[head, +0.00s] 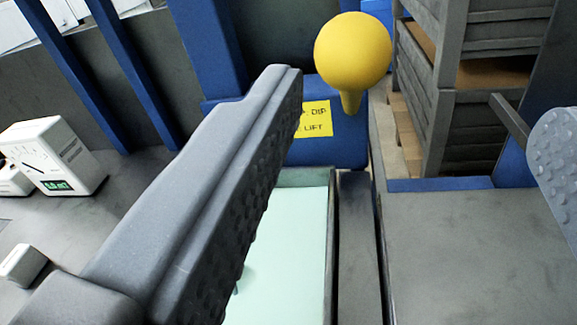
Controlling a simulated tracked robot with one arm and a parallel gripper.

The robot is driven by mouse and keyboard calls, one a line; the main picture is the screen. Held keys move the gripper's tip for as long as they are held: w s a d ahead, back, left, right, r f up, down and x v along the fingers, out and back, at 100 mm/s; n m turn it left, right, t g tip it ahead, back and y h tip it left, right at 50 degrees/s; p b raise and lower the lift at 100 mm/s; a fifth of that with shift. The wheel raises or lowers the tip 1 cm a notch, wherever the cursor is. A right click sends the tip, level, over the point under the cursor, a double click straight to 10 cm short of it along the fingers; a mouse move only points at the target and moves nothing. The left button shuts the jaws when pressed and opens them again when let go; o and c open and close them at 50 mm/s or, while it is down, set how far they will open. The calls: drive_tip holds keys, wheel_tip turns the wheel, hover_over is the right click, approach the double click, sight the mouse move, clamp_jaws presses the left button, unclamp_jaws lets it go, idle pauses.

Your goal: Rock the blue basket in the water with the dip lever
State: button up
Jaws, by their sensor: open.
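The dip lever shows as a yellow ball knob (352,50) on a short yellow stem, in front of a blue housing (335,150). A yellow label (317,120) on the housing reads "DIP" and "LIFT". My gripper (420,110) is open: one large grey finger crosses the left and middle, the other shows at the right edge. The knob appears between the fingers in the picture, with no visible contact; its depth is unclear. Pale green water (300,245) fills a narrow tank (330,235) below, partly hidden by the left finger. I cannot make out the blue basket.
A white meter (55,155) with a green display stands on the grey surface at left, near a small white block (22,264). Blue posts (130,70) rise behind. Stacked grey crates (490,100) stand at back right. A bare grey top (460,240) lies right of the tank.

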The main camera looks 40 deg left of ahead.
sight(355, 71)
drive_tip(key=shift+y, duration=0.8)
drive_tip(key=shift+s+a+f+x, duration=0.1)
drive_tip(key=shift+a+f+x, duration=0.2)
drive_tip(key=shift+x, duration=1.75)
drive_tip(key=shift+s+a+f+x, duration=0.1)
drive_tip(key=shift+a+f+x, duration=0.2)
drive_tip(key=shift+x, duration=1.8)
drive_tip(key=shift+s+a+f+x, duration=0.15)
drive_tip(key=shift+f+x, duration=0.25)
drive_tip(key=shift+x, duration=1.65)
drive_tip(key=shift+w, duration=0.1)
